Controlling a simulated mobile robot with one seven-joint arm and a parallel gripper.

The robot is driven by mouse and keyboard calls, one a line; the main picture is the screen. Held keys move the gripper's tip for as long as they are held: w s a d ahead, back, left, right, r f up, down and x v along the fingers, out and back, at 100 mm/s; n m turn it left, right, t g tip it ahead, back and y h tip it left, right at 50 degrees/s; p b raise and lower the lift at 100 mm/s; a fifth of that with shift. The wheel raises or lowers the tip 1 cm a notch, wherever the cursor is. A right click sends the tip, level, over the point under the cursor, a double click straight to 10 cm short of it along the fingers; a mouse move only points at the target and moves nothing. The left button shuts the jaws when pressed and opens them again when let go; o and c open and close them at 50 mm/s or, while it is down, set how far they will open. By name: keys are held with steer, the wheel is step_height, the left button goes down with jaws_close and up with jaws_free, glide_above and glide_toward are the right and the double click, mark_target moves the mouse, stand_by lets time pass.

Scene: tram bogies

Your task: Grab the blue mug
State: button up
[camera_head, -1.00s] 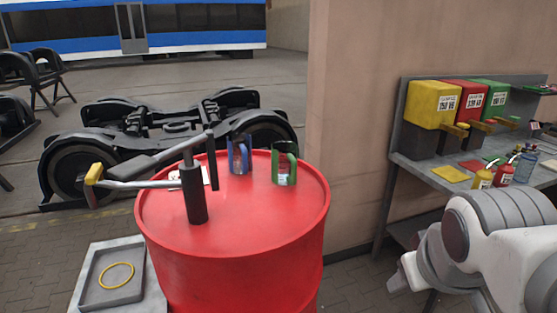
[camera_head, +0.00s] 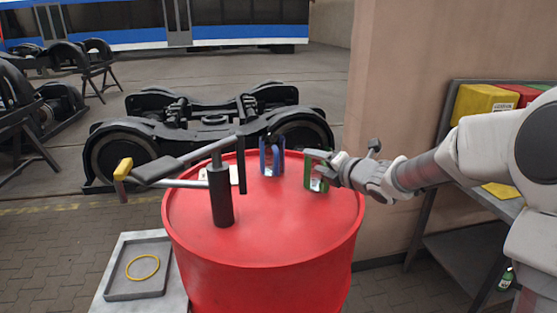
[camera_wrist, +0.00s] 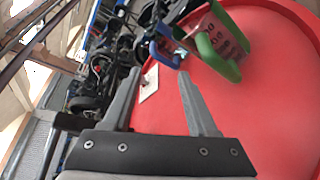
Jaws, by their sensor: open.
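The blue mug (camera_head: 271,157) stands upright toward the back of the red drum's top (camera_head: 280,230). A green mug (camera_head: 317,172) stands in front of it to the right. My gripper (camera_head: 338,168) has come in from the right and is close beside the green mug, partly overlapping it in the head view. In the wrist view my gripper's fingers (camera_wrist: 159,74) are spread with nothing between them. The blue mug (camera_wrist: 167,48) shows beyond the fingertips, and the green mug (camera_wrist: 222,52) lies to the right, nearer. Part of the blue mug is hidden there.
A dark stand with a grey arm and yellow end (camera_head: 222,190) stands on the drum's left half, by a white card (camera_wrist: 149,84). A grey tray (camera_head: 165,285) with a yellow ring is lower left. A wall and a workbench (camera_head: 450,240) are at right.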

steer(key=a+n+y, duration=0.1)
steer(key=p, duration=0.2)
glide_toward(272, 146)
steer(key=w, duration=0.1)
steer(key=shift+f+p+x, duration=0.25)
steer(key=shift+p+x, duration=0.05)
steer(key=shift+x, duration=1.1)
steer(key=shift+f+p+x, duration=0.2)
steer(key=shift+p+x, duration=0.05)
steer(key=shift+x, duration=1.2)
steer(key=shift+s+a, duration=0.1)
steer(key=shift+s, duration=0.1)
jaws_close()
